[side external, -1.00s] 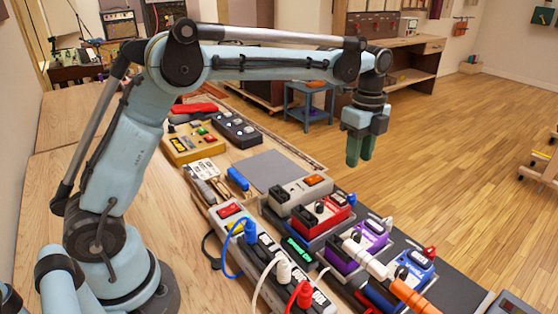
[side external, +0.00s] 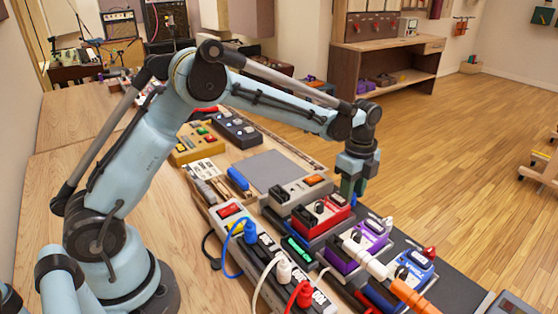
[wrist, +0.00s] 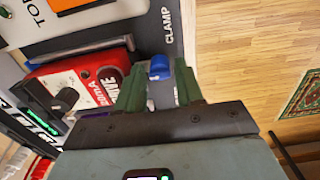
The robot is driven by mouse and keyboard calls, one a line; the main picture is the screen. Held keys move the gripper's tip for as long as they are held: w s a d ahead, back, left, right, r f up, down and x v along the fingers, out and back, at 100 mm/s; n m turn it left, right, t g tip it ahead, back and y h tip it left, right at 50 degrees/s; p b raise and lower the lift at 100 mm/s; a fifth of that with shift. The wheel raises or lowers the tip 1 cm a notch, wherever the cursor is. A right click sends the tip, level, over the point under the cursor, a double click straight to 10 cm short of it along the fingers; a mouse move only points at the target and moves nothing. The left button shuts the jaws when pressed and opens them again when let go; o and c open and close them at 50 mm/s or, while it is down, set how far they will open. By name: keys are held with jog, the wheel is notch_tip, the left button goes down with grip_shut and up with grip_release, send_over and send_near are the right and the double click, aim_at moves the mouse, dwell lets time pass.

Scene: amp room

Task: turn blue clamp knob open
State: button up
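A small blue clamp knob (wrist: 160,68) shows in the wrist view between the tips of my gripper's two green fingers. It sits at the end of a strip of the dark board printed "CLAMP" (wrist: 168,25). My gripper (wrist: 160,82) is open, with a finger on either side of the knob and a gap between them. I cannot tell whether the fingers touch it or how deep the knob lies between them. In the side view my gripper (side external: 354,190) points down just behind the red pedal; the knob is not clearly visible there.
The red pedal (side external: 322,213) stands close to the fingers; its black knob (wrist: 65,100) shows at left in the wrist view. A grey pedal (side external: 300,191) and a purple pedal (side external: 372,235) stand beside it. The wooden floor (side external: 450,160) beyond the board is open.

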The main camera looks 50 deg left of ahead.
grip_shut()
jog(key=shift+n, duration=0.4)
jog(key=n, duration=0.3)
jog(key=shift+n, duration=0.4)
jog(key=n, duration=0.4)
jog(key=shift+n, duration=0.3)
jog(key=n, duration=0.8)
jog(key=shift+n, duration=0.3)
